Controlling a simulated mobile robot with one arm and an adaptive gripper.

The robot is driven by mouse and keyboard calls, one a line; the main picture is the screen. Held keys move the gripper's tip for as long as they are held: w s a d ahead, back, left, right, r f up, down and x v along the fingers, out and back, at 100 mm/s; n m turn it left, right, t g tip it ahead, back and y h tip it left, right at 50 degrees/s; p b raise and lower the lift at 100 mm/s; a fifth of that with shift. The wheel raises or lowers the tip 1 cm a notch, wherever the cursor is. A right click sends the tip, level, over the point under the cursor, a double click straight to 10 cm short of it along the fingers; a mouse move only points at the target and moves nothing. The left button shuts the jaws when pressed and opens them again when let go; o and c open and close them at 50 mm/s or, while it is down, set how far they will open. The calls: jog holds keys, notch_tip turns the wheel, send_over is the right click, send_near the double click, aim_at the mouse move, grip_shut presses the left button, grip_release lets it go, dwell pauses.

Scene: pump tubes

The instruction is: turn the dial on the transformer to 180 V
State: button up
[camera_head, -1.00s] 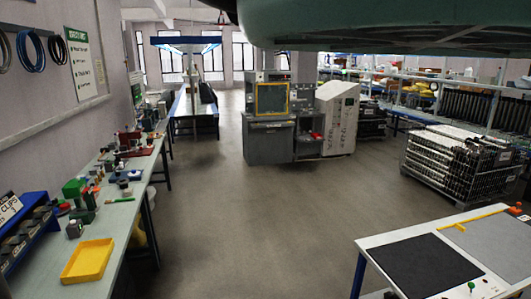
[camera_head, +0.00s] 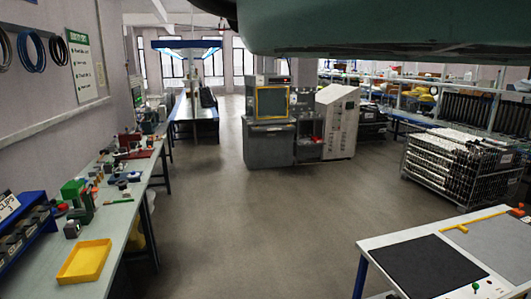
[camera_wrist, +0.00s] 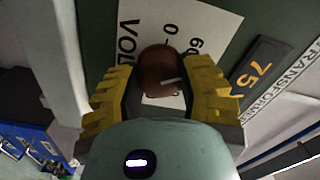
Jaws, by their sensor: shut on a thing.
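In the wrist view, the brown round dial (camera_wrist: 160,66) sits on a white scale plate (camera_wrist: 215,20) with black markings. "0", "60" and part of "VOL" are readable; 180 is not in sight. A short white mark on the dial points toward the picture's right. The transformer (camera_wrist: 265,25) is a dark green panel with a cut-off "TRANSFORM" label. Its small display (camera_wrist: 262,73) shows an orange 75. My gripper (camera_wrist: 160,88) is shut on the dial, one yellow-and-black finger on each side. Neither dial nor gripper shows in the head view.
In the head view, a workbench (camera_head: 110,225) with a yellow tray (camera_head: 84,262) stands at left. A white table (camera_head: 385,235) is at lower right, a metal rack (camera_head: 455,165) behind it. Grey machines (camera_head: 270,145) stand mid-room. The floor (camera_head: 260,230) between is clear.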

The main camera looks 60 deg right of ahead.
jog(key=m+p, duration=0.2)
jog(key=m, duration=0.2)
jog(key=shift+w+d+m, duration=0.1)
jog(key=shift+m, duration=0.3)
jog(key=m+p, duration=0.2)
jog(key=m, duration=0.1)
jog(key=shift+m+p, duration=0.3)
jog(key=m+p, duration=0.2)
jog(key=shift+m, duration=0.4)
jog(key=shift+f+m+p, duration=0.15)
jog(key=shift+m+p, duration=1.25)
jog(key=shift+m, duration=0.9)
jog(key=shift+f, duration=0.1)
jog(key=o, duration=1.2)
